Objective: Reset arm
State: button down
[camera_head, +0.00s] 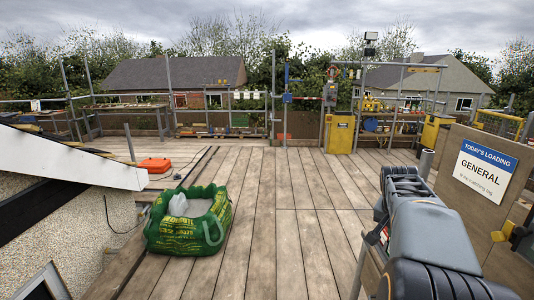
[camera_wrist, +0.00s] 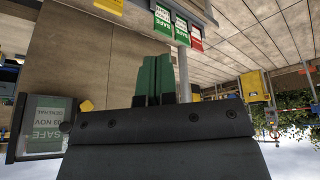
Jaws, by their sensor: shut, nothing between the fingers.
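My gripper (camera_wrist: 155,78) shows in the wrist view as two green fingers drawn together, with nothing between them. The dark wrist body fills the lower part of that view. In the head view my arm is folded at the lower right, and the gripper cannot be made out there. The wrist view is upside down, with the deck at the top and sky at the bottom. Green "SAFE" tags (camera_wrist: 162,18) and a red tag (camera_wrist: 196,36) are close to the fingertips in the picture; the distance is hard to tell.
A board with a "General" loading sign (camera_head: 486,171) stands right of my arm. A green bag (camera_head: 188,221) sits on the planks at left, beside the roof edge (camera_head: 80,156). An orange case (camera_head: 154,165) lies behind it. The middle of the deck (camera_head: 290,200) is clear.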

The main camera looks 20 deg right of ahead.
jog(key=s+a+f+n+y, duration=0.1)
jog(key=s+a+f+n, duration=0.1)
jog(key=a, duration=0.8)
jog(key=s+a+f+n+t+y, duration=0.1)
jog(key=s+a+f+n, duration=0.1)
jog(key=a+n, duration=0.4)
jog(key=s+a+f+n+t+y, duration=0.1)
jog(key=a+f+n, duration=0.3)
jog(key=a, duration=1)
jog(key=shift+s+a+f+n+y, duration=0.3)
jog(key=shift+s+a+f+y, duration=0.1)
jog(key=shift+s+y, duration=0.15)
